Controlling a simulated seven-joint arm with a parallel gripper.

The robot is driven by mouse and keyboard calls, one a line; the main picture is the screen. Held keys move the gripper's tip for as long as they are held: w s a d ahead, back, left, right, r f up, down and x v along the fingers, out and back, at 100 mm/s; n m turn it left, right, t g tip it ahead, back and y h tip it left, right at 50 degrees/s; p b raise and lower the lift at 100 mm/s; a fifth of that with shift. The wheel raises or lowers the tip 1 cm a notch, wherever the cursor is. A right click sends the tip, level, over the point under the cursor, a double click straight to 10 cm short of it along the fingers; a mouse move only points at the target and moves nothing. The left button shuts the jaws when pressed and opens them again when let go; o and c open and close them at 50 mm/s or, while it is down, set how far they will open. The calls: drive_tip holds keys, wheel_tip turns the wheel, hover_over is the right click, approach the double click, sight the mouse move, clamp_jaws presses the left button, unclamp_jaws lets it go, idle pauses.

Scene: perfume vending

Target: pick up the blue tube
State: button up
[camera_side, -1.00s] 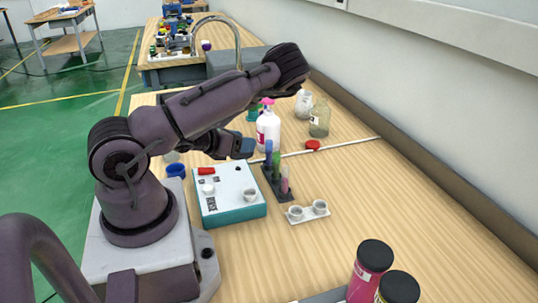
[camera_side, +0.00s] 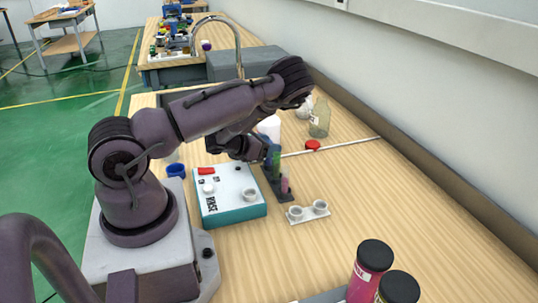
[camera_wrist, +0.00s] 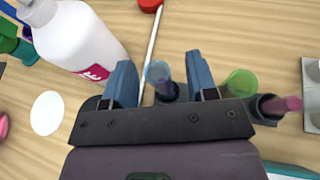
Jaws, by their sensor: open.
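In the wrist view the blue tube (camera_wrist: 160,77) stands in the dark rack between the two blue fingers of my gripper (camera_wrist: 161,64). The fingers are open, with a gap on each side of the tube. The green tube (camera_wrist: 238,84) is just right of the right finger, and the pink tube (camera_wrist: 281,105) is farther right. In the side view my gripper (camera_side: 268,151) is at the back end of the rack (camera_side: 280,190), where it largely hides the blue tube. The green tube (camera_side: 276,166) and pink tube (camera_side: 285,183) show in front.
A white bottle (camera_wrist: 78,38) with a pink label stands close left of my gripper. A white-and-teal box (camera_side: 230,196) is left of the rack, and a small holder with two cups (camera_side: 308,212) is right. A thin rod (camera_side: 345,145) and red piece (camera_side: 312,145) lie behind.

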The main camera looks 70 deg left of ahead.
drive_tip(key=shift+x, duration=1.1)
clamp_jaws()
